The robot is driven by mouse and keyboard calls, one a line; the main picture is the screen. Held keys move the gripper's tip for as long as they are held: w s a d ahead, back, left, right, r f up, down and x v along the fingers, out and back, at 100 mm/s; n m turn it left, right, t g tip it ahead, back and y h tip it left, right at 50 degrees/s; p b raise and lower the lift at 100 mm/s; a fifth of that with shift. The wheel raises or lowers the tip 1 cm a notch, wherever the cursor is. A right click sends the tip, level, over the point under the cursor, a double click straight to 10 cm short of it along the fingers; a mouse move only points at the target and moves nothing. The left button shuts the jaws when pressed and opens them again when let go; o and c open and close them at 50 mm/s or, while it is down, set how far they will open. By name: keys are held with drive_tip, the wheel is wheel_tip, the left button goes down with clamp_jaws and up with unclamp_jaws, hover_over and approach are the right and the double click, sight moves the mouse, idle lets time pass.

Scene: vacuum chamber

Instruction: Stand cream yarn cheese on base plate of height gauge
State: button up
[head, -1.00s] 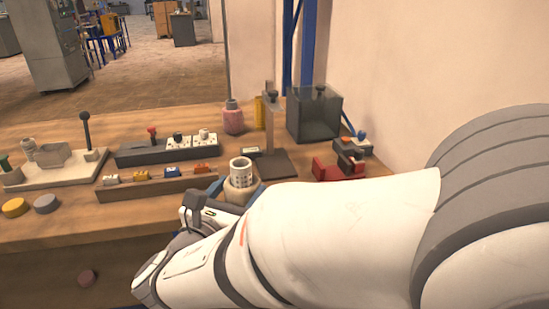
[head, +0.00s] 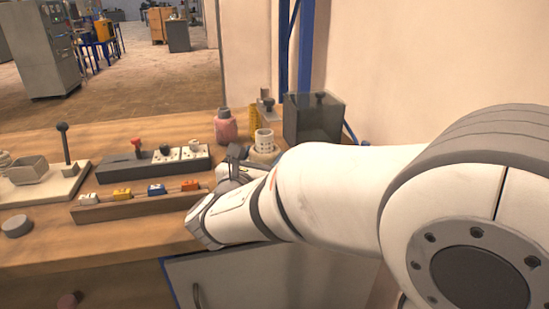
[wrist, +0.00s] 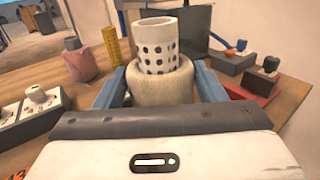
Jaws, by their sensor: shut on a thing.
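The cream yarn cheese (wrist: 163,86) is a fat cream winding on a white perforated tube. It stands upright between the blue fingers of my gripper (wrist: 160,78), which is shut on it. In the head view the cheese (head: 264,140) shows at the end of my arm, with my gripper (head: 255,160) mostly hidden by the wrist. The height gauge (head: 267,104) stands behind the cheese; only its upper part shows. Its base plate is hidden behind the cheese and my arm, so I cannot tell the gap between them.
A pink bottle (head: 225,127) and a yellow cylinder (wrist: 118,45) stand left of the gauge. A dark glass tank (head: 313,118) stands right of it. A socket strip (head: 152,165) and a block rail (head: 140,201) lie left.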

drive_tip(key=x, duration=0.5)
drive_tip(key=shift+f+b, duration=0.8)
drive_tip(key=shift+f, duration=0.9)
drive_tip(key=shift+f, duration=0.15)
drive_tip(key=o, duration=1.1)
